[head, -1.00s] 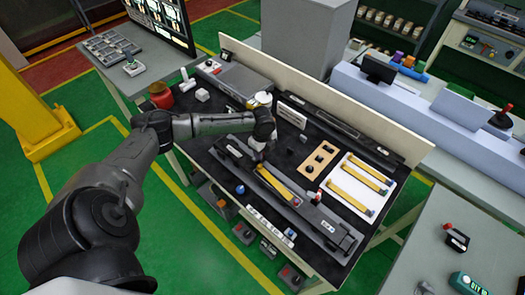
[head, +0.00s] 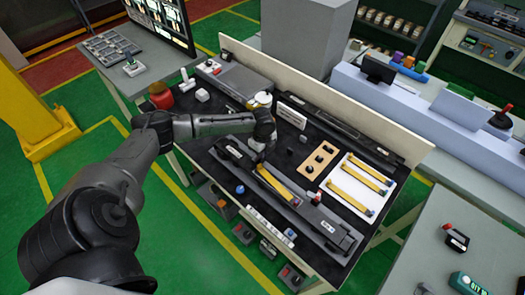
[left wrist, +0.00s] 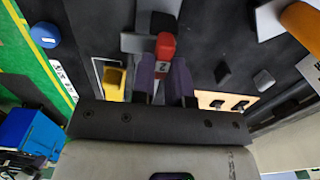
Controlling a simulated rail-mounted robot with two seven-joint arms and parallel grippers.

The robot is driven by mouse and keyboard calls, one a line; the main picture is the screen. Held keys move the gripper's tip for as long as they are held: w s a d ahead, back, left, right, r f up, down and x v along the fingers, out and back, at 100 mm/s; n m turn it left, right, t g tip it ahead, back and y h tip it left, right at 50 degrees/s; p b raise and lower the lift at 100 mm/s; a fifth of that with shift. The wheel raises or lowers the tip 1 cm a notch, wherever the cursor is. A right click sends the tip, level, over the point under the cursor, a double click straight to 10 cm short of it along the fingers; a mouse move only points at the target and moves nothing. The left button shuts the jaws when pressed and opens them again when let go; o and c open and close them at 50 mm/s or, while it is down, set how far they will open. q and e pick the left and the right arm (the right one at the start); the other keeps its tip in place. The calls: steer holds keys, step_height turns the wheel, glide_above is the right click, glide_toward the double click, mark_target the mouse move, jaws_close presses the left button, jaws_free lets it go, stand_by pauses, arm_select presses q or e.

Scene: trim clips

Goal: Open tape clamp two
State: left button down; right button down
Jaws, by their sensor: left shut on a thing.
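Tape clamp two (left wrist: 165,45) shows in the left wrist view as a red-topped lever with a "2" label. The two dark fingers of my left gripper (left wrist: 164,75) are shut on it, one on each side. In the head view my left gripper (head: 262,150) is low over the left part of the long grey fixture (head: 318,222) and hides this clamp. A yellow trim strip (head: 275,184) lies in the fixture; its end (left wrist: 113,82) shows beside the fingers in the wrist view. My right gripper is not in view.
A red-tipped lever (head: 317,197) stands farther right on the fixture. A blue knob (head: 240,189) is in front. A low back wall (head: 350,130) edges the table.

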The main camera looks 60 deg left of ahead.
arm_select(q)
steer(key=shift+r+n+p, duration=0.15)
steer(key=shift+n+p, duration=0.15)
steer(key=shift+p, duration=0.15)
steer(key=n+p, duration=0.5)
steer(key=p, duration=0.2)
steer(key=shift+w+a+r+n, duration=0.15)
steer(key=shift+w+n, duration=0.15)
steer(key=shift+n, duration=0.1)
steer(key=n+p, duration=0.3)
steer(key=n, duration=0.1)
steer(key=shift+w+a+p, duration=0.1)
steer(key=shift+a+p, duration=0.05)
steer(key=shift+p, duration=0.15)
steer(key=shift+a+f+n+p, duration=0.1)
steer(key=shift+n+p, duration=0.55)
steer(key=shift+n, duration=0.4)
steer(key=shift+a+f+n+p, duration=0.1)
steer(key=shift+n+p, duration=0.5)
steer(key=shift+n, duration=0.75)
steer(key=c, duration=1.1)
jaws_free()
steer(key=shift+a+f, duration=0.1)
